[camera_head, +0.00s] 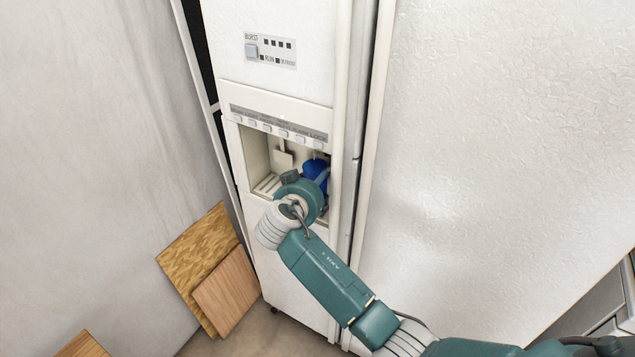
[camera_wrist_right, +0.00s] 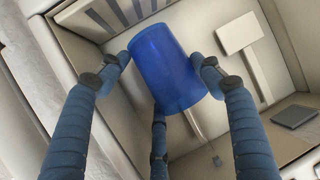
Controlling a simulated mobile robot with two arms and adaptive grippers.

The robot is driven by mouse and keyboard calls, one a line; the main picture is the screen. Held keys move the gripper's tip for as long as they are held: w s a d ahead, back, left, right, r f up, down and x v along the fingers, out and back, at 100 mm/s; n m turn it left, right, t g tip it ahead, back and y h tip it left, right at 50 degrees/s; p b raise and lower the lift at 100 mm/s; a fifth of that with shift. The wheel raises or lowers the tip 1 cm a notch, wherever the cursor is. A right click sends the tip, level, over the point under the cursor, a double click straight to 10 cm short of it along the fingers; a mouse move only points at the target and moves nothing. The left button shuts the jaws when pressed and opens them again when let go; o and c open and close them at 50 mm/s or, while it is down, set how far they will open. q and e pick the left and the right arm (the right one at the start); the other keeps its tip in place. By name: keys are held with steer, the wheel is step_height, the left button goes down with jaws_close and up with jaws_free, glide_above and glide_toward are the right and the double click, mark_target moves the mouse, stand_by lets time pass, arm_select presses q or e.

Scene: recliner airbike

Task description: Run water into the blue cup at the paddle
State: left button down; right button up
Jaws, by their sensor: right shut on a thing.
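The blue cup (camera_head: 316,172) is inside the dispenser recess of the white fridge, at its right side. My right gripper (camera_wrist_right: 160,75) is shut on the blue cup (camera_wrist_right: 167,72), with its fingers around the cup's sides. In the head view my right wrist hides part of the cup. A pale paddle (camera_head: 282,157) hangs at the left of the recess, apart from the cup; it also shows in the right wrist view (camera_wrist_right: 237,33). A thin stem (camera_wrist_right: 194,124) shows behind the cup; whether the cup touches it I cannot tell. No water is visible. My left gripper is not in view.
A slotted drip tray (camera_head: 267,185) forms the recess floor. A row of buttons (camera_head: 279,129) runs above the recess, with a control panel (camera_head: 270,50) higher up. Wooden boards (camera_head: 228,290) lean at the left. The recess walls leave little room around my right gripper.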

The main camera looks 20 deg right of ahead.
steer(key=shift+s+a, duration=0.8)
steer(key=shift+a, duration=0.2)
steer(key=shift+s+a, duration=0.75)
steer(key=shift+a, duration=0.2)
